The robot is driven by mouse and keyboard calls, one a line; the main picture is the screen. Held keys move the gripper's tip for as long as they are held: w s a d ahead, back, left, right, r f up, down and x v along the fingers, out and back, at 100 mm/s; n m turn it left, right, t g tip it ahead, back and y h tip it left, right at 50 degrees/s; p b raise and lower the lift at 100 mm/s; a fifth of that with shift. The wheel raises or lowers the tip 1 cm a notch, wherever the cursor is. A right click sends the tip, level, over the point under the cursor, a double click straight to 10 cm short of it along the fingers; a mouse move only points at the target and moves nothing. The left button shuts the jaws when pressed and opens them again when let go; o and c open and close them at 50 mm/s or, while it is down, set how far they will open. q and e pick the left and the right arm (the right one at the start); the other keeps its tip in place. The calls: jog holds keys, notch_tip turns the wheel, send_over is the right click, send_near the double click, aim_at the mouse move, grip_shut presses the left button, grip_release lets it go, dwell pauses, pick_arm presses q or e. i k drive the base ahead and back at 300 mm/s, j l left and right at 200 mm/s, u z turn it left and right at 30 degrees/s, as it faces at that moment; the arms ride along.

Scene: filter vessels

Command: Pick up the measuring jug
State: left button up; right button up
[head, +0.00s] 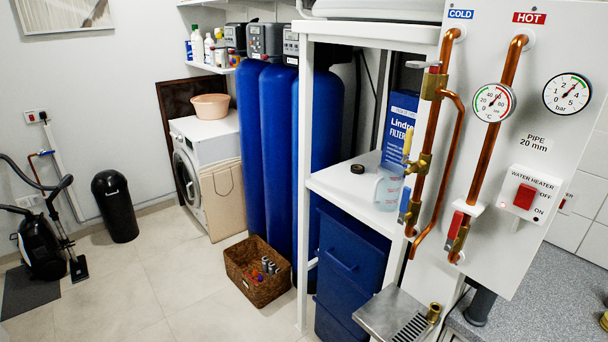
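The measuring jug (386,191) is a clear, pale bluish vessel standing on the white shelf (335,184), right of the middle of the head view. It seems upright. Its right side is close to or partly behind the valves with blue and yellow handles on the pipe panel. I cannot make out its handle clearly. Neither of my grippers shows in this view.
A blue filter box (400,121) stands behind the jug, and a small black ring (357,169) lies left of it. Copper pipes (432,140) and the white panel (545,140) crowd its right. A metal drip tray (392,314) sits lower in front. The shelf's front left is clear.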

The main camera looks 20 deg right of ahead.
aim_at(390, 176)
jog(key=i+j+z, duration=0.1)
jog(key=i, duration=0.3)
jog(key=i+j, duration=0.15)
jog(key=i, duration=0.3)
jog(key=i+j+z, duration=0.15)
jog(key=i, duration=0.25)
